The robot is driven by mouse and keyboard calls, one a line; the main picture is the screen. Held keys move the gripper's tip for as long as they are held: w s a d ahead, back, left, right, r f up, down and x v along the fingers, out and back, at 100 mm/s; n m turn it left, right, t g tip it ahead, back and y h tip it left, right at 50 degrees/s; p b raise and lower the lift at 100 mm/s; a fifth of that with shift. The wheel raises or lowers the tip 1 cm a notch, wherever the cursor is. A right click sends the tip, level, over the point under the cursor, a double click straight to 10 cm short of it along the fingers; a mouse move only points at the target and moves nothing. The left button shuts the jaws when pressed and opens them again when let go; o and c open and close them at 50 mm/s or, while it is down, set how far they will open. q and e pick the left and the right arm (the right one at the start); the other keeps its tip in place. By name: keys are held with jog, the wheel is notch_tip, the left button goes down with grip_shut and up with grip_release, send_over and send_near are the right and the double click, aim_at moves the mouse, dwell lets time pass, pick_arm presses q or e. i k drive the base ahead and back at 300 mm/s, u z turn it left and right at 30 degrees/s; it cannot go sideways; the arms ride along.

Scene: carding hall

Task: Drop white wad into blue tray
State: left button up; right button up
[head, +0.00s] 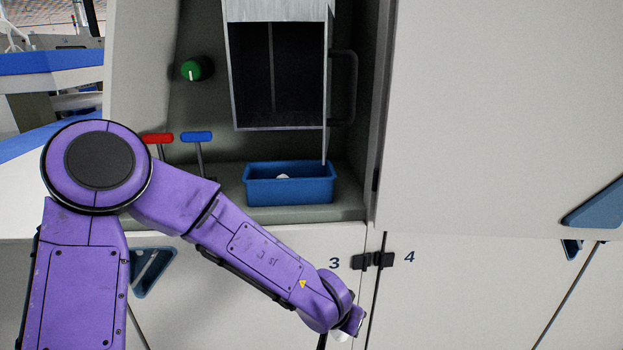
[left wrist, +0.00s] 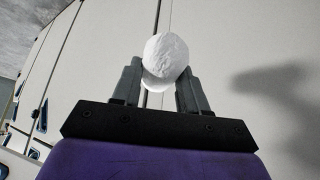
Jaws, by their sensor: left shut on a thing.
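The blue tray (head: 290,190) sits on the shelf of the machine's recess, below a dark chute. A small white thing (head: 284,177) shows inside it. My left gripper (left wrist: 160,80) is shut on a round white wad (left wrist: 166,56), held between its two fingers in the left wrist view. In the head view my left arm reaches down to the right, and its hand is low in front of the cabinet doors, below and right of the tray. Only a bit of white (head: 340,336) shows there; the fingers are mostly hidden. My right gripper is not in view.
A metal chute (head: 278,70) hangs above the tray, with a bar handle (head: 345,88) at its right. A red lever (head: 158,139), a blue lever (head: 197,137) and a green knob (head: 192,70) are left of it. Black latches (head: 372,261) stick out from the doors.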

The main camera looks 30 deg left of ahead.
aim_at(262, 187)
jog(key=z, duration=1.5)
jog(key=k, duration=1)
jog(key=u, duration=1.15)
